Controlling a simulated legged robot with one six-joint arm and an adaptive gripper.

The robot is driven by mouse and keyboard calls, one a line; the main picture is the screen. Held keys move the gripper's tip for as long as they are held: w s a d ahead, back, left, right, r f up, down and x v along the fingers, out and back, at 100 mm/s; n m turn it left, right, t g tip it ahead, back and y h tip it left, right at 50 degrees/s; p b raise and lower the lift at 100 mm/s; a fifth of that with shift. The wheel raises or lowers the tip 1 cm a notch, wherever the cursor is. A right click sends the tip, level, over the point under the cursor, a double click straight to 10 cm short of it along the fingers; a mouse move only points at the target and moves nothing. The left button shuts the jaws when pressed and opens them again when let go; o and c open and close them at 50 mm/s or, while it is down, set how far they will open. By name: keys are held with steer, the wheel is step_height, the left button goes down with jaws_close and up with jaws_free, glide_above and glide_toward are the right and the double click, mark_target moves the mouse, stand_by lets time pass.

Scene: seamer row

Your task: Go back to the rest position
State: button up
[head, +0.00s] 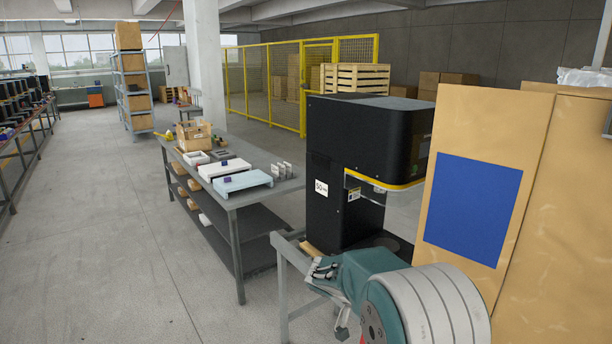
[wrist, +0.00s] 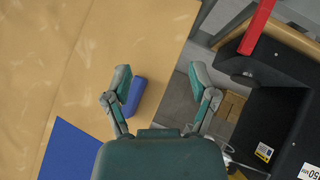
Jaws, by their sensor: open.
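In the head view my teal arm reaches in from the lower right, in front of the black seamer machine (head: 345,165). The machine also shows at the right of the wrist view (wrist: 268,110).
A tan panel (head: 478,135) with a blue rectangle (head: 472,210) stands close on the right. A red bar (wrist: 257,28) lies by the machine. A grey workbench (head: 236,199) with boxes stands left of the machine.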

steer(key=s+d+r+n+y, duration=0.1)
steer(key=s+r+n+y, duration=0.1)
steer(key=s+r, duration=0.45)
steer(key=s+r+n+y, duration=0.2)
steer(key=s+r+y, duration=0.15)
steer(key=s, duration=0.65)
steer(key=s+a+r+n+t+y, duration=0.1)
steer(key=s+n+y, duration=0.1)
steer(key=s, duration=0.5)
steer(key=s+a+r+n+t+y, duration=0.1)
steer(key=s+a+n+t+y, duration=0.1)
steer(key=s, duration=0.6)
steer(key=shift+s+a+r, duration=0.2)
steer(key=shift+a, duration=0.05)
